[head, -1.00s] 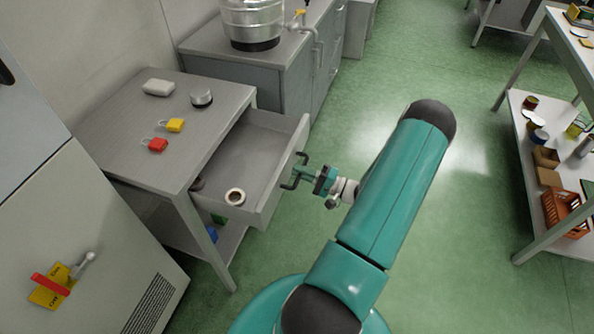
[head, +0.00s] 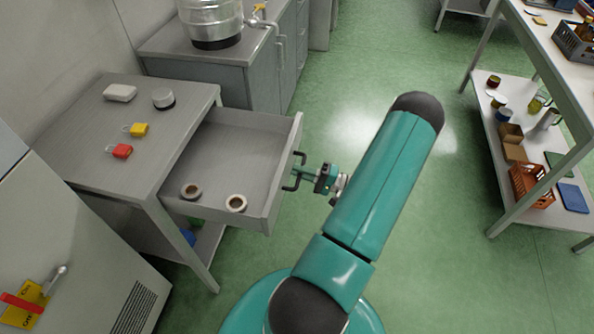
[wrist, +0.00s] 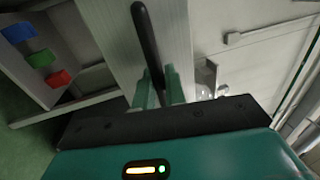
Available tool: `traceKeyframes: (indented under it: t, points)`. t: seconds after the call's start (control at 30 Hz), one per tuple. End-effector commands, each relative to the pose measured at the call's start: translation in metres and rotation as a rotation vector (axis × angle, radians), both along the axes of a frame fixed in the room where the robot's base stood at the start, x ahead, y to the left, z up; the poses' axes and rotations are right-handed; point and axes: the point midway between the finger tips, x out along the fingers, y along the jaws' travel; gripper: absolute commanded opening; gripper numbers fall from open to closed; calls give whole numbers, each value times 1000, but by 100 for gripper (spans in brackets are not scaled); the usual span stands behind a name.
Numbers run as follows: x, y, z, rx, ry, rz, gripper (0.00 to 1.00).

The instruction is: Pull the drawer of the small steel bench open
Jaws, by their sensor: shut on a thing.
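The small steel bench (head: 95,125) stands at the left in the head view, and its drawer (head: 222,150) is pulled well out to the right. The dark bar handle (wrist: 148,45) on the drawer front runs between the fingers of my gripper in the wrist view. My gripper (head: 301,177) is shut on this handle at the drawer's front. The fingers (wrist: 160,90) partly hide the handle's lower end.
A red padlock (head: 122,151), a yellow padlock (head: 139,130), a white block (head: 120,93) and a round tin (head: 163,98) lie on the bench top. A shelved table (head: 545,110) stands at the right. Green floor (head: 400,260) between is clear.

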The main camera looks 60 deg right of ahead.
Motion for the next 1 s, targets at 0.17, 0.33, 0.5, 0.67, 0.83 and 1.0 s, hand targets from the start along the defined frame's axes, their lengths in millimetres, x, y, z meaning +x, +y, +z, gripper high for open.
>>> traceKeyframes:
  t: [0.17,0.33,0.5,0.67,0.83,1.0]
  points:
    - [-1,-1,0,0,-1,-2,0]
    - [-1,-1,0,0,-1,-1,26]
    - [-2,-1,0,0,0,-1,30]
    - [-3,-1,0,0,0,-1,30]
    - [-17,-6,-3,1,-1,-2,30]
    - [-49,-18,-10,0,0,-5,30]
